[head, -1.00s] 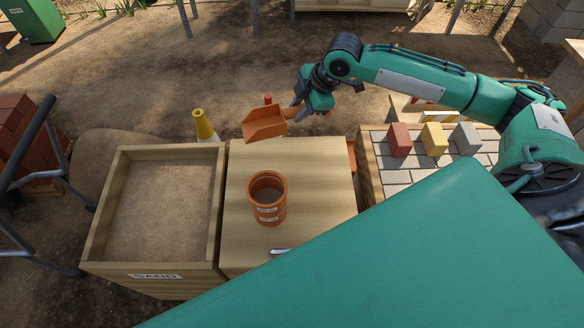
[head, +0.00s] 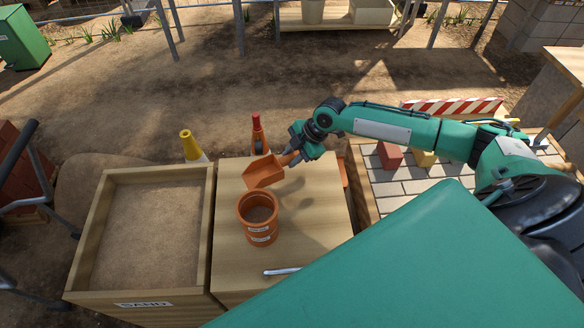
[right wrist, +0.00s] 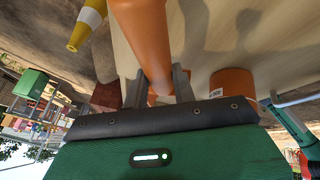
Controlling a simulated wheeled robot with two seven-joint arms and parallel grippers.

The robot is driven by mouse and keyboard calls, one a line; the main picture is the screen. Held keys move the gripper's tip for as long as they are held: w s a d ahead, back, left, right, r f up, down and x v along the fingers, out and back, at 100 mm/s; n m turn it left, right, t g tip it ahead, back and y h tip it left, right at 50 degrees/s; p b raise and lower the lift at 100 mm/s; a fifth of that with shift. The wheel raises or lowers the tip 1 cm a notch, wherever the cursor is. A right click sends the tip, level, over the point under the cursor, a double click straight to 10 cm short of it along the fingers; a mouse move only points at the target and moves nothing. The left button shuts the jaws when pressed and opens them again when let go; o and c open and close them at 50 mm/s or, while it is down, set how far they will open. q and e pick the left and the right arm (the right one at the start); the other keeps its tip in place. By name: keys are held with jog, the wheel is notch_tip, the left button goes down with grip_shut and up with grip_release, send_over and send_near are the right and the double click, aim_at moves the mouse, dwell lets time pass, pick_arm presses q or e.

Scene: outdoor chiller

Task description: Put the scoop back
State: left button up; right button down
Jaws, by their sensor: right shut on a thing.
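The orange scoop (head: 264,172) is above the back part of the wooden table (head: 240,275), behind the orange pot (head: 258,218). My right gripper (head: 296,154) is shut on the scoop's handle. In the right wrist view the handle (right wrist: 150,50) runs between the two fingers of my right gripper (right wrist: 157,88). The pot stands upright on the table and holds something brown; its side also shows in the right wrist view (right wrist: 232,84). Whether the scoop touches the tabletop is hard to tell. My left gripper is not in view.
A wooden sand box (head: 145,235) adjoins the table on the left. A metal tool (head: 282,271) lies near the table's front. Coloured blocks (head: 390,155) sit on paving at right.

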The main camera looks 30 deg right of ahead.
notch_tip(320, 180, down, 6)
jog(key=shift+r, duration=0.1)
dwell(0.4)
jog(key=shift+f, duration=0.25)
jog(key=c, duration=1.1)
grip_release()
jog(key=shift+c, duration=0.2)
jog(key=shift+r, duration=0.15)
